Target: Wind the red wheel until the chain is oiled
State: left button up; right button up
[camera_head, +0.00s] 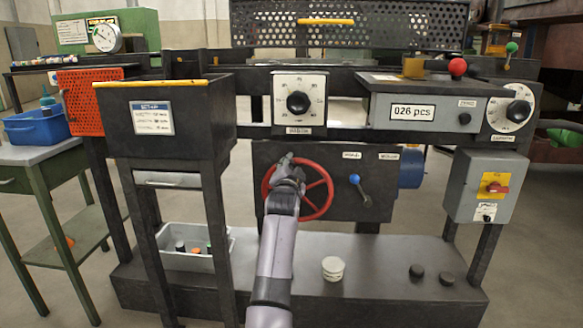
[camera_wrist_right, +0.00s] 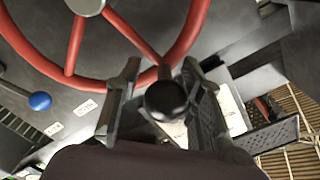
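The red wheel (camera_head: 318,205) is mounted on the dark front panel of the machine. In the right wrist view its red rim and spokes (camera_wrist_right: 75,45) fill the upper left. A round black knob (camera_wrist_right: 165,101) shows at the rim there. My right gripper (camera_head: 285,170) is at the upper left part of the wheel. In the wrist view its two fingers (camera_wrist_right: 163,72) stand apart on either side of the knob, with a gap showing at the left finger. My left gripper is out of view. I cannot make out the chain.
A blue-knobbed lever (camera_head: 355,180) is just right of the wheel. A dark bin (camera_head: 185,95) stands left of my arm. A counter (camera_head: 412,112) reads 026 pcs. A grey switch box (camera_head: 466,206) is at the right. A white stack (camera_head: 333,268) sits on the base.

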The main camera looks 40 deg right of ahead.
jog(key=shift+w+r, duration=0.1)
jog(key=shift+r, duration=0.05)
jog(key=shift+a, duration=0.1)
jog(key=shift+s+a, duration=0.25)
jog(key=shift+a, duration=0.05)
jog(key=v, duration=0.6)
jog(key=shift+s+a, duration=0.15)
jog(key=shift+s, duration=0.1)
dwell(0.9)
